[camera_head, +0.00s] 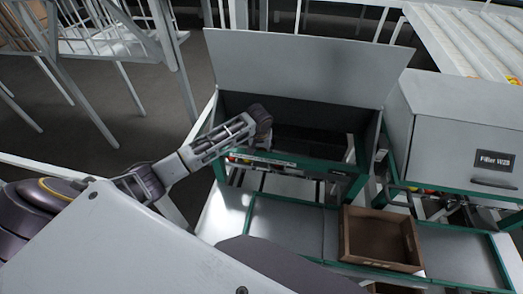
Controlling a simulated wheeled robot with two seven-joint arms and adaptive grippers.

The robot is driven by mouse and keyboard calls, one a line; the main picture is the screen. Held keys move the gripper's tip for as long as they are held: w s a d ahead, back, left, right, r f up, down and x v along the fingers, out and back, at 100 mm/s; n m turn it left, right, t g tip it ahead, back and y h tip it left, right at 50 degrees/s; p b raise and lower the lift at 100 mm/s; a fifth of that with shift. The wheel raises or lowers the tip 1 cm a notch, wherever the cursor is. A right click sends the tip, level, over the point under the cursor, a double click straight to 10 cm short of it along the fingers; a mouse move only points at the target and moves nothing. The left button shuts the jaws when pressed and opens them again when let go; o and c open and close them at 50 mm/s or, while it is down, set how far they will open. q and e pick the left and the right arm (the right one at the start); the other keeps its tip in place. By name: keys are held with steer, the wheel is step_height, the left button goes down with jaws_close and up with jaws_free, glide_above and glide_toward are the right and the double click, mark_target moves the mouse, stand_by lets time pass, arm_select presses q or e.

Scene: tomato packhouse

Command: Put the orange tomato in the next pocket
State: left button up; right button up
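My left arm comes in from the left, and its dark far end, where the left gripper (261,122) seems to be, is over the left front part of an open grey machine (300,70) with a raised lid. I cannot make out whether its fingers are apart or closed, or whether they hold anything. No orange tomato can be clearly told. Small red and yellowish spots show low on the machine's front, partly behind my arm, too small to identify. No pockets can be made out; the machine's inside is dark. My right gripper is not in view.
A closed grey filler cabinet (450,130) stands right of the open machine. A brown open box (352,241) sits on the green-framed line (288,226) in front. A pale roller conveyor (470,38) is at upper right, a white rack (110,40) at upper left.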

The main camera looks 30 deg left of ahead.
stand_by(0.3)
arm_select(q)
steer(key=o, duration=0.8)
steer(key=shift+r, duration=0.2)
step_height(320, 180, up, 11)
steer(key=s, duration=0.2)
steer(key=shift+s+d+r, duration=0.2)
steer(key=shift+d, duration=0.1)
stand_by(1.2)
stand_by(0.5)
